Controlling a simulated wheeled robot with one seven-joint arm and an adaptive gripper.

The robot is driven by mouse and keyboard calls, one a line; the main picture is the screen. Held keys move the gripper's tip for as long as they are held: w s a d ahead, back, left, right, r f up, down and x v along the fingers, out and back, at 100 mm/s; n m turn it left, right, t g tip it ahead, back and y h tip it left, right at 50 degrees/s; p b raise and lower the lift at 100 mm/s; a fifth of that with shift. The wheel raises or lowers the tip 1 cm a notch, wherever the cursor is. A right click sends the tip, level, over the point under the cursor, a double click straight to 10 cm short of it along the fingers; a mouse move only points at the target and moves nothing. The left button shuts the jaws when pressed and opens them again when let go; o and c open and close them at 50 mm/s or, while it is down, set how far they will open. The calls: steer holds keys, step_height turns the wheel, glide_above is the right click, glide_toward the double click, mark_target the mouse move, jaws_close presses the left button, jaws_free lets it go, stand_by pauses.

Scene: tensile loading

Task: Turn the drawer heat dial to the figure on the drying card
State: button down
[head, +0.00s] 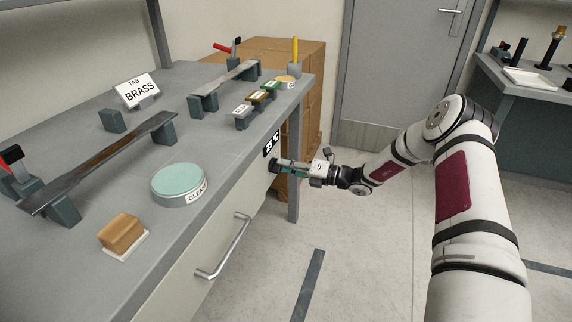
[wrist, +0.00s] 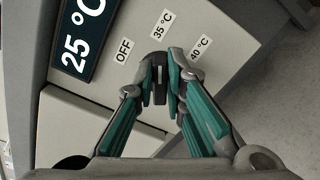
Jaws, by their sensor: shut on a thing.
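The heat dial (wrist: 159,88) is a small dark knob on the pale drawer front, between my fingertips in the wrist view. My gripper (wrist: 166,76) is shut on it. Labels around the dial read OFF (wrist: 123,50), 35 °C (wrist: 163,24) and 40 °C (wrist: 201,47). A dark display (wrist: 82,32) beside them reads 25 °C. The dial's upper end points roughly toward the 35 °C label; the fingers partly cover it. I cannot make out a drying card.
A drawer handle (head: 223,247) juts out left of my gripper. The bench (head: 95,225) holds a "TAB BRASS" card (head: 138,91), a "CLEAN" round pad (head: 179,183), bars on blocks and small labelled blocks. A bench leg (head: 294,165) stands close behind my gripper. Open floor lies right.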

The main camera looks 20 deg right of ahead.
stand_by(0.4)
steer(key=c, duration=1.6)
jaws_free()
steer(key=shift+c, duration=0.2)
steer(key=v, duration=1.2)
